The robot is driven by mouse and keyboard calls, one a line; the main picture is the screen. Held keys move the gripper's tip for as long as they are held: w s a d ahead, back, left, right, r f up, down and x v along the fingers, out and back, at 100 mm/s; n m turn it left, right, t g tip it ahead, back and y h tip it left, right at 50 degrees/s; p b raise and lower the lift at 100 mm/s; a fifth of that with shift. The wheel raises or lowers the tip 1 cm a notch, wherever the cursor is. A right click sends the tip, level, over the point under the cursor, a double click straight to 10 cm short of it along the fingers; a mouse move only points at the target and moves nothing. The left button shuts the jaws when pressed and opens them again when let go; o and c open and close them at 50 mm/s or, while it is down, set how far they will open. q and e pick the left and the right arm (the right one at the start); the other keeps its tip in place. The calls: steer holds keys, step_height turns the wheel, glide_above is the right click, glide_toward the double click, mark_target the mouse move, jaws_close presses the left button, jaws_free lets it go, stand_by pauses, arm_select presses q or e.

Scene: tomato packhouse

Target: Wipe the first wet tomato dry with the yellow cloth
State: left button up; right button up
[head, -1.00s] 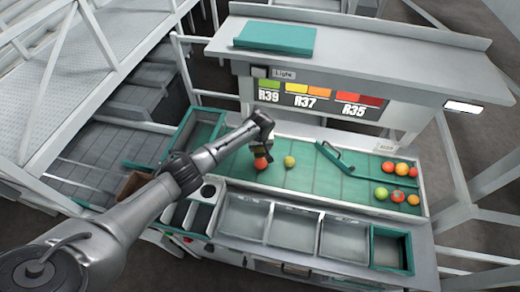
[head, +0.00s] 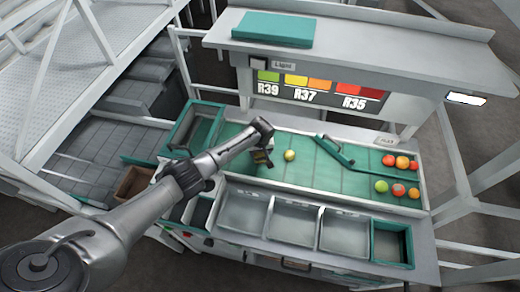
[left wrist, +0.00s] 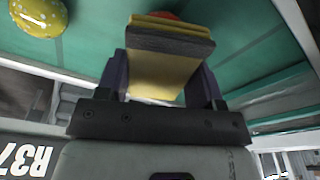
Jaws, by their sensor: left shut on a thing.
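My left gripper (head: 262,158) is shut on the yellow cloth (left wrist: 165,75), a folded pad with a dark grey layer, low over the green belt. A sliver of a red tomato (left wrist: 160,15) shows just behind the cloth's edge in the left wrist view. In the head view the gripper hides this tomato, and I cannot tell whether the cloth touches it. A yellow tomato (head: 290,155) lies on the belt just right of the gripper. In the left wrist view it shows pale spots like droplets (left wrist: 38,15). My right gripper is out of view.
A green diverter bar (head: 334,150) crosses the belt to the right. Several red, orange and green tomatoes (head: 398,190) lie beyond it. Grey bins (head: 292,222) and a green-rimmed bin (head: 392,245) line the front. The sign panel (head: 318,88) and overhead shelf stand behind.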

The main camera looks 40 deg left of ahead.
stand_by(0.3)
arm_select(q)
steer(key=shift+f+b, duration=0.3)
steer(key=shift+f, duration=0.1)
stand_by(0.5)
steer(key=shift+w+a, duration=0.1)
steer(key=shift+w+a+b, duration=0.65)
steer(key=shift+a+b, duration=0.05)
steer(key=shift+b, duration=0.35)
steer(key=shift+s+d+r+p, duration=0.1)
steer(key=shift+s+d+p, duration=0.1)
steer(key=shift+p, duration=0.4)
steer(key=shift+s+d+p, duration=0.45)
steer(key=shift+p, duration=0.3)
steer(key=shift+s+d+p, duration=0.5)
steer(key=shift+d+p, duration=0.15)
steer(key=shift+p, duration=0.35)
steer(key=shift+s+d+p, duration=0.3)
steer(key=shift+s+p, duration=0.05)
steer(key=shift+p, duration=0.1)
